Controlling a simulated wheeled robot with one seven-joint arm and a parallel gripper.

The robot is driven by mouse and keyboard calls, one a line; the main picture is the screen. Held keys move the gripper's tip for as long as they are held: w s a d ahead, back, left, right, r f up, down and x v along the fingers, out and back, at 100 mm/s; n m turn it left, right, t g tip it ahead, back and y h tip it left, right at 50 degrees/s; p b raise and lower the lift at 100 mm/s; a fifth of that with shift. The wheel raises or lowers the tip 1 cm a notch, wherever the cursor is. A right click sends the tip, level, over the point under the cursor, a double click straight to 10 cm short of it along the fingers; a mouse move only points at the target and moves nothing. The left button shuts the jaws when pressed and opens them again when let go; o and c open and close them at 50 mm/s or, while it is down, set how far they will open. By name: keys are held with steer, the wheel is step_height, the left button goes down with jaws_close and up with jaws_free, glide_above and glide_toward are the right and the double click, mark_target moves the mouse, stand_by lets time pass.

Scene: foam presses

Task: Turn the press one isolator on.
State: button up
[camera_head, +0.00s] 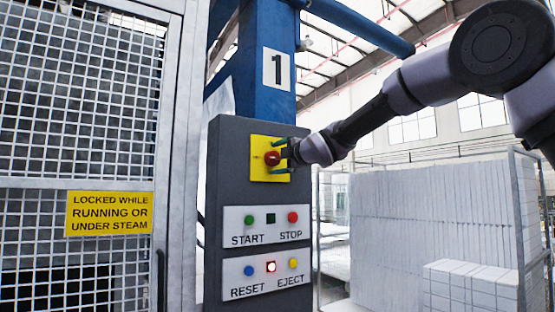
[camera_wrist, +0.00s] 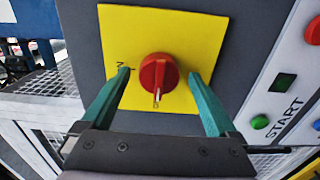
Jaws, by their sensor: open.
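The press one isolator is a red rotary knob (camera_head: 272,158) on a yellow plate (camera_head: 258,143), high on the grey control panel under the blue column marked 1. In the wrist view, the red knob (camera_wrist: 158,68) has a white mark pointing down toward my gripper's palm. A dark letter, partly covered, shows on the yellow plate (camera_wrist: 205,30) beside the left fingertip. My gripper (camera_wrist: 159,76) is open, with one teal finger on each side of the knob and visible gaps between. In the head view, my gripper (camera_head: 280,157) reaches the knob from the right.
A mesh guard door (camera_head: 80,100) with a yellow warning sign (camera_head: 109,213) stands left. White foam blocks (camera_head: 430,220) stand in a cage at right.

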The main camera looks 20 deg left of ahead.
steer(key=shift+c, duration=0.3)
steer(key=c, duration=1.3)
steer(key=shift+m, duration=0.4)
steer(key=m, duration=0.3)
steer(key=shift+m, duration=0.4)
steer(key=m, duration=0.9)
steer(key=shift+m, duration=2.2)
